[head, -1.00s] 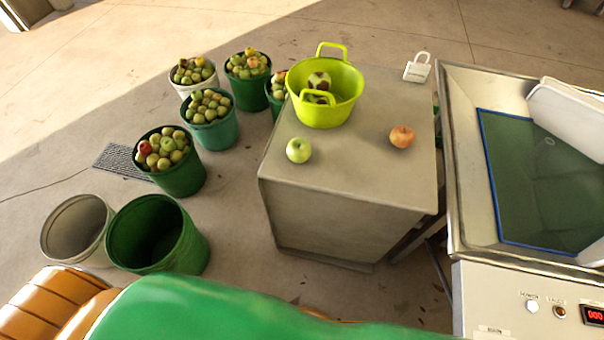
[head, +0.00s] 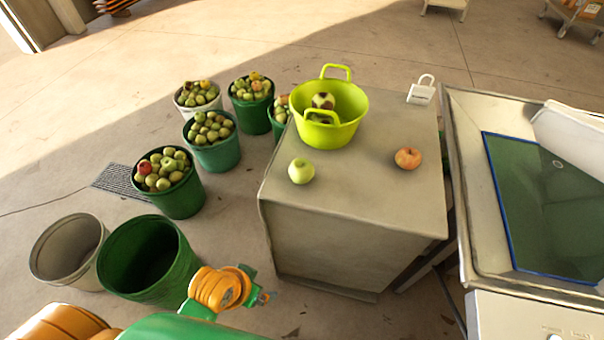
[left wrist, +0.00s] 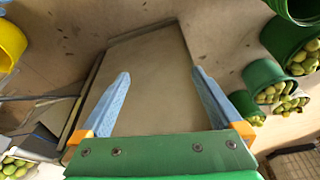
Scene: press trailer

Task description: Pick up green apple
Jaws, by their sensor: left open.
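The green apple (head: 301,171) sits on the grey cabinet top (head: 350,200), near its left edge and in front of the lime-green basket (head: 318,125). My left gripper (head: 266,298) is low in front of the cabinet, below and a little left of the apple, well apart from it. In the left wrist view the two blue fingers (left wrist: 160,74) are spread with nothing between them. A flat grey-brown surface lies beyond them. The green apple does not show in that view. My right gripper is not in view.
A red-orange apple (head: 408,158) and a white padlock-shaped item (head: 421,91) are also on the cabinet. The basket holds dark-spotted apples. Buckets of apples (head: 212,157) and an empty green bucket (head: 150,262) stand left. A metal-rimmed machine (head: 462,170) stands right.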

